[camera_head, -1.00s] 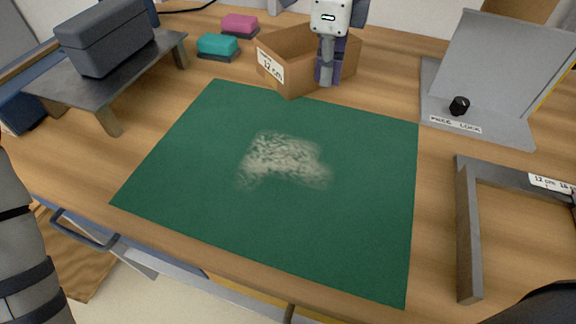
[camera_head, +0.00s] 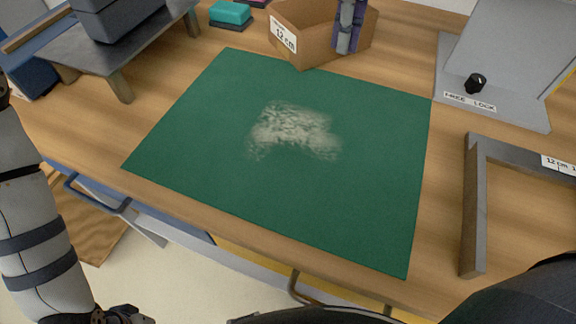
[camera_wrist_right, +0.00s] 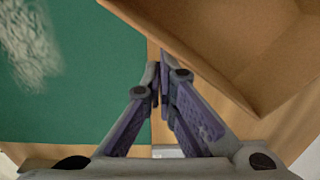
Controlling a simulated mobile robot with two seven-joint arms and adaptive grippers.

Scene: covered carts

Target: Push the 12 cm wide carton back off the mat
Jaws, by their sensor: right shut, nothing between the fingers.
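The open brown carton (camera_head: 284,51) labelled 12 cm stands at the back edge of the green mat (camera_head: 190,150). Its near corner meets or slightly overlaps that edge; most of it is on the wood behind. My right gripper (camera_head: 346,48) is shut and empty, pointing down at the carton's near right wall, its upper part out of frame. In the right wrist view its fingertips (camera_wrist_right: 162,66) are close beside the carton wall (camera_wrist_right: 190,50); I cannot tell whether they touch.
A pale smudge (camera_head: 292,132) lies on the mat. A grey frame (camera_head: 474,210) stands to the right, with a grey panel and black knob (camera_head: 476,83) behind it. A teal block (camera_head: 230,14) and a grey raised shelf (camera_head: 122,85) are at the back left.

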